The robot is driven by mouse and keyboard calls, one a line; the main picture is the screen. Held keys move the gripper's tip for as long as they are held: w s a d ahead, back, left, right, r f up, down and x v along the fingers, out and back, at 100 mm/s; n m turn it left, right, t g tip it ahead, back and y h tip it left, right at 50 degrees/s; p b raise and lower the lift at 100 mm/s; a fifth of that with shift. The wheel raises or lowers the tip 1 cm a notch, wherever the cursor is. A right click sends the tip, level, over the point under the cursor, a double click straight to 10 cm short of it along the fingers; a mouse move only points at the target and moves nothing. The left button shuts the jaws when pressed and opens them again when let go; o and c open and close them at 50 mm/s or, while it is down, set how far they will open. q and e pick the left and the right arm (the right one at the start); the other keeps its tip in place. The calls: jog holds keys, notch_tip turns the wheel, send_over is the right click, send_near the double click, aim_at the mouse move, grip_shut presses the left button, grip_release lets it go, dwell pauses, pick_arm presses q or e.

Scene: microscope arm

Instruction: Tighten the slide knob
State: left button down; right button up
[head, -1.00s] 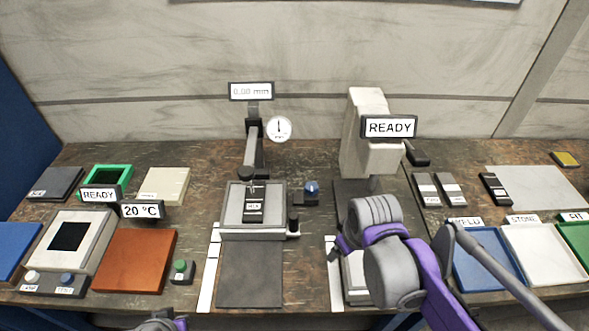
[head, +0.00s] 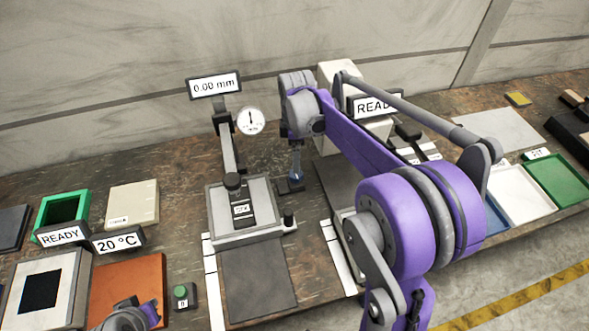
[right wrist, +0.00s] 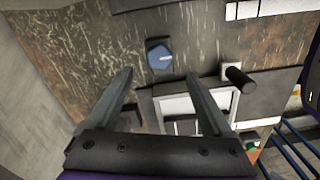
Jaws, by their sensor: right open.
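The stand's stage (head: 268,231) carries a dark labelled slide block (head: 240,211) under the black column head. A black knob (head: 289,217) stands at the stage's right corner; it also shows in the right wrist view (right wrist: 238,78). A blue faceted knob (head: 296,174) sits on a dark base right of the stage; it also shows in the right wrist view (right wrist: 160,56). Which knob is the slide knob is not labelled. My right gripper (right wrist: 160,78) is open and empty, fingers pointing toward the blue knob, apart from it. My left gripper's jaws are not seen.
A round dial (head: 250,121) and a 0.00 mm display (head: 214,86) stand behind the stage. A pale machine (head: 338,78) is partly hidden behind my right arm. A dark mat (head: 260,283) lies bare in front of the stage.

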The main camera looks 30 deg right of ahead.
aim_at(296, 177)
notch_tip(296, 177, down, 6)
jog(key=shift+d+f, duration=0.1)
jog(key=shift+f, duration=0.7)
grip_shut()
